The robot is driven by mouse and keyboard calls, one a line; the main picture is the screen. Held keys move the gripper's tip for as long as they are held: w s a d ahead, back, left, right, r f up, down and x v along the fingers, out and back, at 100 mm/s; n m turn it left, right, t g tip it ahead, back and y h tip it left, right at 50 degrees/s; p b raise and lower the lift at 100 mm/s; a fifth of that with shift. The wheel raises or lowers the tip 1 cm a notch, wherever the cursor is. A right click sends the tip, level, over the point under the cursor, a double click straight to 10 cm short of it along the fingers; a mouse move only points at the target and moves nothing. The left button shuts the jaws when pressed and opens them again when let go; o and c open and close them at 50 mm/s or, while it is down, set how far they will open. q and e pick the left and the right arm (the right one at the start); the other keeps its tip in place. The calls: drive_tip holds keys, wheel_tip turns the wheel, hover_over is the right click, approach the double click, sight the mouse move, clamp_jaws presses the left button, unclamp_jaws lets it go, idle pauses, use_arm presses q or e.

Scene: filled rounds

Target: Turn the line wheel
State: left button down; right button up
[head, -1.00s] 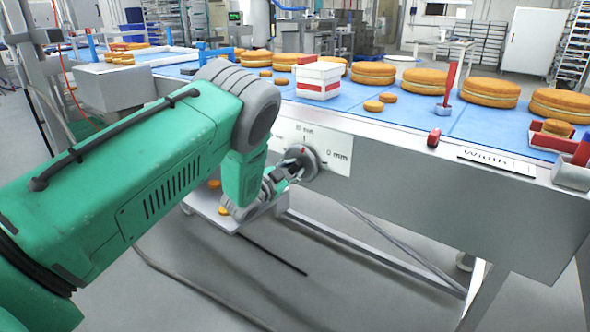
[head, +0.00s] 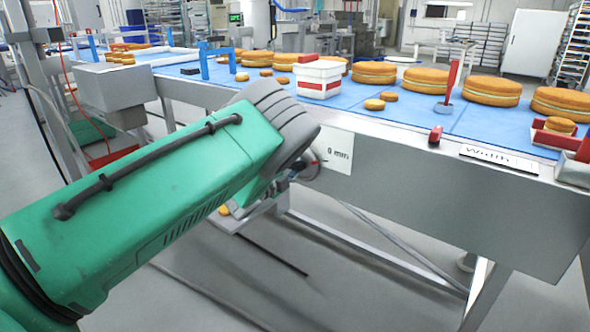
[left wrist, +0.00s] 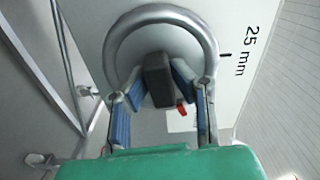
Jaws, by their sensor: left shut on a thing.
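The line wheel is a grey ring on the side panel of the conveyor. In the left wrist view the wheel (left wrist: 205,32) shows its round rim, a dark central grip bar (left wrist: 158,80) and a small red mark at its lower right. My left gripper (left wrist: 160,88) has its blue-padded fingers on both sides of the bar, shut on it. In the head view my green left arm hides most of the wheel (head: 311,163) and nearly all of the gripper. My right gripper is in neither view.
The blue conveyor belt (head: 420,106) carries several round filled cakes and a white box with red stripes (head: 319,79). A red lever (head: 451,80) stands on the belt. A label reading "Width" (head: 498,160) is on the front edge. A low tray sits under the wheel.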

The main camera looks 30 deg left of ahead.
use_arm(q)
drive_tip(key=shift+s+f+m, duration=0.2)
drive_tip(key=shift+f+m, duration=0.25)
drive_tip(key=shift+m, duration=0.15)
drive_tip(key=shift+d, duration=0.1)
drive_tip(key=c, duration=1.4)
unclamp_jaws()
drive_tip(key=shift+r, duration=0.15)
drive_tip(key=shift+r, duration=0.1)
drive_tip(key=s+a, duration=0.1)
drive_tip(key=s, duration=1)
drive_tip(key=shift+s, duration=0.4)
